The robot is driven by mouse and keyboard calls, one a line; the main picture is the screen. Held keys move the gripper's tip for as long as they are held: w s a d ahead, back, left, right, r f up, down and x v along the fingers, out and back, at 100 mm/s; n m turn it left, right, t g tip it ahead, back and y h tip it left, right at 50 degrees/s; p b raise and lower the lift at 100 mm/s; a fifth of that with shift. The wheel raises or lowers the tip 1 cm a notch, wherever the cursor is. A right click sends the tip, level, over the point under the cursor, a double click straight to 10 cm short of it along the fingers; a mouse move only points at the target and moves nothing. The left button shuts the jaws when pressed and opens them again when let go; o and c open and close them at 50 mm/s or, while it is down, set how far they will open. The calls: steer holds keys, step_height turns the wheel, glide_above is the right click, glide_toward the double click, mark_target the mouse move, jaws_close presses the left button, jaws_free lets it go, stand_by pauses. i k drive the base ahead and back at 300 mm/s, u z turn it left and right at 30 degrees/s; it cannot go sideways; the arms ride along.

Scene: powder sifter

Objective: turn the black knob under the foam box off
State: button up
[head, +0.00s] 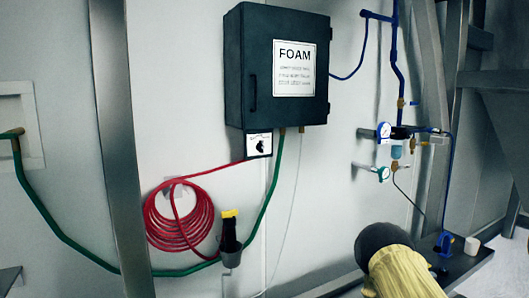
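The foam box (255,65) is a dark cabinet on the pale wall, with a white FOAM label (294,68) and a handle on its left side. Under its lower left corner is a small white plate in a dark frame. The black knob (260,146) sits on this plate. Its pointer looks slanted, but it is too small to tell its setting. Nothing touches the knob.
A red coiled hose (180,217), a green hose (267,195) and a dark nozzle with a yellow top (230,238) hang below the box. Blue pipes with gauges (384,131) are at right.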

mark_target(260, 147)
steer(key=k, duration=0.35)
steer(key=u, duration=1.15)
steer(key=i, duration=0.9)
steer(key=z, duration=0.7)
